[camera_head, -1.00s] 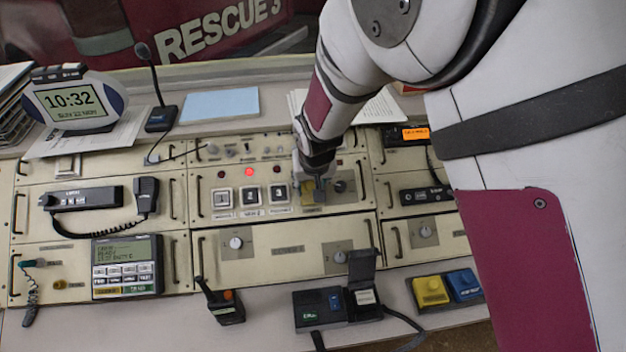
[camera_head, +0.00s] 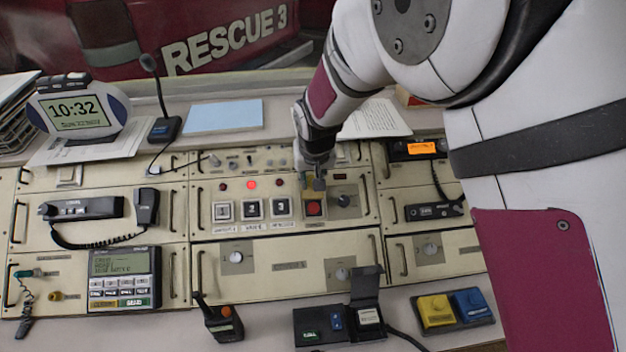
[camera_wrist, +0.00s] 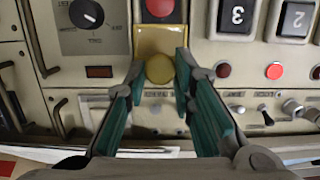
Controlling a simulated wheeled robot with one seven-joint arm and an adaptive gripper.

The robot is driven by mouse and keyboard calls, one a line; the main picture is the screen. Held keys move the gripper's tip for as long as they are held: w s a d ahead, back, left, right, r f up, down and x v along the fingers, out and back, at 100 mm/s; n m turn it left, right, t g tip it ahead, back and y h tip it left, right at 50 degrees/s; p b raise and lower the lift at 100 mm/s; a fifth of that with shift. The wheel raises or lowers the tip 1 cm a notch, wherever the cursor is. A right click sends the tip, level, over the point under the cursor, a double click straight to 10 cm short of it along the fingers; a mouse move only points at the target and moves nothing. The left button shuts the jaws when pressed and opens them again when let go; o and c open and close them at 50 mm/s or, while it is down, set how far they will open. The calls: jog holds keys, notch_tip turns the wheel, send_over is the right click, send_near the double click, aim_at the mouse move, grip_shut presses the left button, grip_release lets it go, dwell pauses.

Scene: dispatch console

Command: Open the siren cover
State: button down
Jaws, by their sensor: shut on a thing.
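The siren cover is a yellow plate with a round knob, large in the wrist view (camera_wrist: 160,40), and a small part shows in the head view (camera_head: 308,195). It stands off the red button (camera_head: 314,208), which is uncovered and also shows at the top edge of the wrist view (camera_wrist: 160,8). My gripper (camera_wrist: 160,62) has its teal fingers on either side of the cover's knob and is shut on it. In the head view my gripper (camera_head: 318,175) is just above the button and hides much of the cover.
Numbered buttons (camera_head: 252,208) sit left of the red button, and a black rotary dial (camera_head: 344,200) sits right of it. Toggle switches (camera_head: 248,160) and a lit red lamp (camera_head: 252,184) are close by. A black box with a raised lid (camera_head: 366,290) stands on the front desk.

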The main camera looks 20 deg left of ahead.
jog(key=c, duration=1.3)
grip_release()
jog(key=shift+c, duration=0.2)
jog(key=v, duration=1.2)
